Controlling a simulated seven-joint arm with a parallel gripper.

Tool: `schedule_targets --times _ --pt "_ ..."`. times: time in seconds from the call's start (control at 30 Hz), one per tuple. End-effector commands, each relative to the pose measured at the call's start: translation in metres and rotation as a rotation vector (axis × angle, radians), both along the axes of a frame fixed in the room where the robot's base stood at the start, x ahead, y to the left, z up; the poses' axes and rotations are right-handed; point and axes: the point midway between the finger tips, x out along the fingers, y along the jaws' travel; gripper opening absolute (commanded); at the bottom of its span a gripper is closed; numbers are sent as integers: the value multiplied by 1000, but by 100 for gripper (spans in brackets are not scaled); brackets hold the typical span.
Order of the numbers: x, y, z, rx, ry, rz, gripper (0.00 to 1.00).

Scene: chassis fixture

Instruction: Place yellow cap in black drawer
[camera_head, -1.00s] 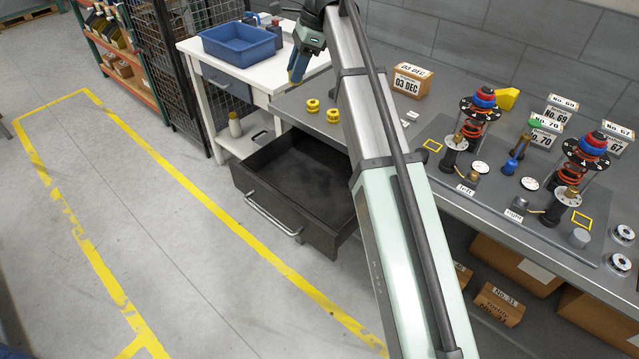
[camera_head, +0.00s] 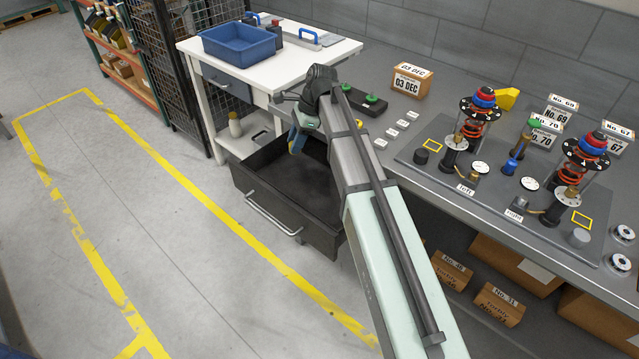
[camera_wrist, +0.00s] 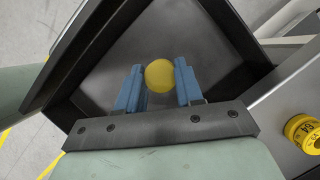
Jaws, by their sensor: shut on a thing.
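The yellow cap (camera_wrist: 159,75) is round and sits between the blue fingers of my gripper (camera_wrist: 160,88) in the wrist view. My gripper is shut on it. In the head view, my gripper (camera_head: 296,148) is over the open black drawer (camera_head: 270,211), near its back part, and the cap is not clear there. In the wrist view, the drawer's dark bare floor (camera_wrist: 215,42) lies below the cap. The drawer is pulled out from under the grey workbench, and nothing is seen lying in it.
A white table (camera_head: 330,50) with a blue bin (camera_head: 238,45) stands behind the drawer. The chassis fixture (camera_head: 470,185) is to the right.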

Motion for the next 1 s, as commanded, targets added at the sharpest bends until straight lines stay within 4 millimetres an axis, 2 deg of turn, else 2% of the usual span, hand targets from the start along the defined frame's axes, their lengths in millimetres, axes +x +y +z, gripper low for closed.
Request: schedule_targets --times 0.1,0.47,0.7,1.0 --pt "0 0 -17 0 1 0 8" --pt "0 0 -47 0 1 0 8" --pt "0 0 -83 0 2 1 8" --pt "0 0 -104 0 2 1 8"
